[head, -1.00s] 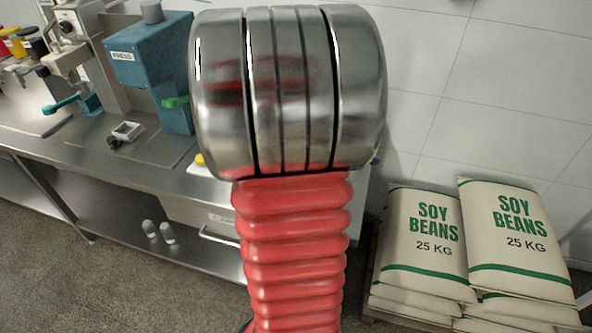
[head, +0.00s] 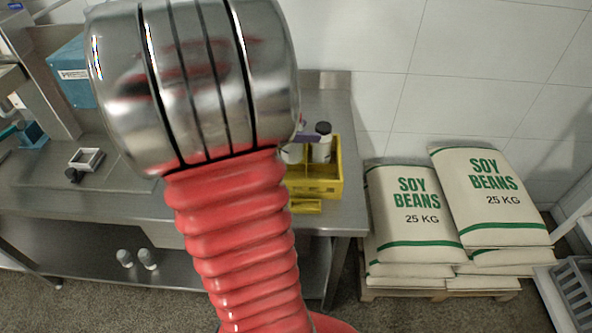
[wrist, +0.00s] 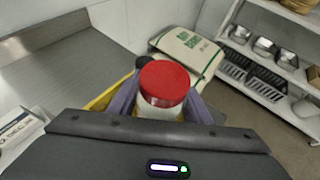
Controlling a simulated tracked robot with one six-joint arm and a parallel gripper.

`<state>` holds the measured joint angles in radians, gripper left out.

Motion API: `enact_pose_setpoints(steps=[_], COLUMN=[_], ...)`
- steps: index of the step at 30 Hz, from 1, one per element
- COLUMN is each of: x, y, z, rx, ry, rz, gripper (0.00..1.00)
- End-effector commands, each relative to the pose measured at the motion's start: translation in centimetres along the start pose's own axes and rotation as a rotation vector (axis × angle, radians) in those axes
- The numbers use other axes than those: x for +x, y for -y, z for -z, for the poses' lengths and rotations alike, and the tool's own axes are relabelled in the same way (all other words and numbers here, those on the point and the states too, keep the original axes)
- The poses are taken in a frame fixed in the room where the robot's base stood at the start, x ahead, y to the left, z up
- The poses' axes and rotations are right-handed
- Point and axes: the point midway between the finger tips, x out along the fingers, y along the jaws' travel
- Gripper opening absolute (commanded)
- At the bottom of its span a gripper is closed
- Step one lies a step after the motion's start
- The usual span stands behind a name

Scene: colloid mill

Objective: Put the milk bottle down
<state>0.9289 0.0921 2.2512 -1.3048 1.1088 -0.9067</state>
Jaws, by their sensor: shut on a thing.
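The milk bottle (wrist: 164,84), white with a red cap, stands between the purple fingers of my gripper (wrist: 162,104) in the wrist view. My gripper is shut on it. In the head view my red arm hides most of my gripper; one purple finger (head: 309,138) shows beside the white side of the bottle (head: 291,154). The bottle is at the yellow crate (head: 318,189), over or in its left back part. I cannot tell whether its base touches the crate floor. A yellow crate edge (wrist: 101,102) shows beside the fingers in the wrist view.
A black-capped white bottle (head: 322,143) stands in the crate, close right of my gripper. The steel bench (head: 330,105) is bare behind the crate. Soy bean sacks (head: 416,205) lie on a pallet to the right. A blue press (head: 75,72) stands at left.

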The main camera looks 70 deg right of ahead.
Motion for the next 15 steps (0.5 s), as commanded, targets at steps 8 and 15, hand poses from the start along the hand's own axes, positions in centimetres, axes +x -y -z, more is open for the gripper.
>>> enact_pose_setpoints(steps=[8,15], x=[-0.03,0.34], y=[0.00,0.18], z=[-0.04,0.24], rx=[0.001,0.001], ry=[0.001,0.001], rz=[0.000,0.005], gripper=[0.15,0.15])
